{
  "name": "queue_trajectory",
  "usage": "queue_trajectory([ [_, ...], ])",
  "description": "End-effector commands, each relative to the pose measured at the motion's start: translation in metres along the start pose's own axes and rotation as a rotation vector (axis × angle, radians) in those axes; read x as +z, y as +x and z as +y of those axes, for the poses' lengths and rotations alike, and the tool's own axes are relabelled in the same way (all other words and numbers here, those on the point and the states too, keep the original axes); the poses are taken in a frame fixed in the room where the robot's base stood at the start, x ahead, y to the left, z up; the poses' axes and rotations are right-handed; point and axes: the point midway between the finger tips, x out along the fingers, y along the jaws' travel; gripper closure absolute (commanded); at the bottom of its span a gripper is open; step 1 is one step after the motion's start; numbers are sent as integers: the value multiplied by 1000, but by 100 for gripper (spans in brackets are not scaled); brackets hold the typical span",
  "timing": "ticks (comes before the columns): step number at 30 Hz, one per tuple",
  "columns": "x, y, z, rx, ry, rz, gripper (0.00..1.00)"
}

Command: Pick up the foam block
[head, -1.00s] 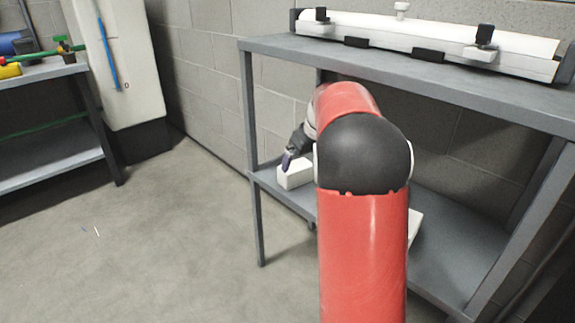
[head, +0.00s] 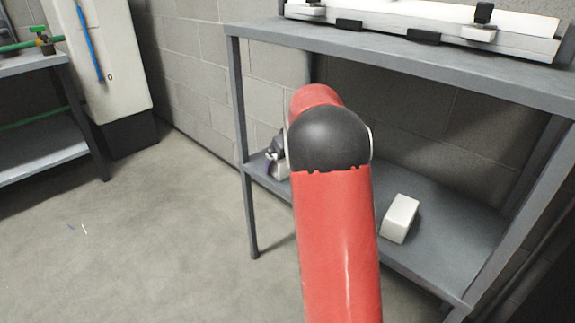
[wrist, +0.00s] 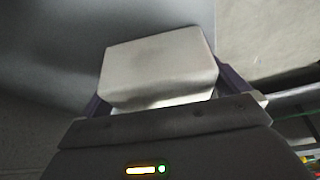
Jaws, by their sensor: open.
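A white block (wrist: 158,62) sits between the two purple fingers of my open gripper (wrist: 162,92) in the wrist view. In the head view this block (head: 281,173) is on the lower shelf near its left end, partly hidden by my gripper (head: 271,164) and arm. I cannot tell whether the fingers touch it. A second white block (head: 400,218) stands on the same shelf to the right of my arm, apart from my gripper. Both look plain and matte, and I cannot tell by looks alone which is foam.
The lower shelf (head: 440,215) of the grey rack is clear around the right block. The upper shelf (head: 400,62) overhangs it, with a long white fixture on top. Rack posts (head: 244,150) stand at the sides. Another bench (head: 40,150) is at far left.

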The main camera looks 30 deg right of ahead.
Motion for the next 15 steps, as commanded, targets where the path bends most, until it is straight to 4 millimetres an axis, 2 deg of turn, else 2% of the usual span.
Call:
queue_trajectory([
  [2,0,-1,0,0,0,0,0],
  [9,0,-1,0,0,0,0,30],
  [15,0,-1,0,0,0,0,31],
])
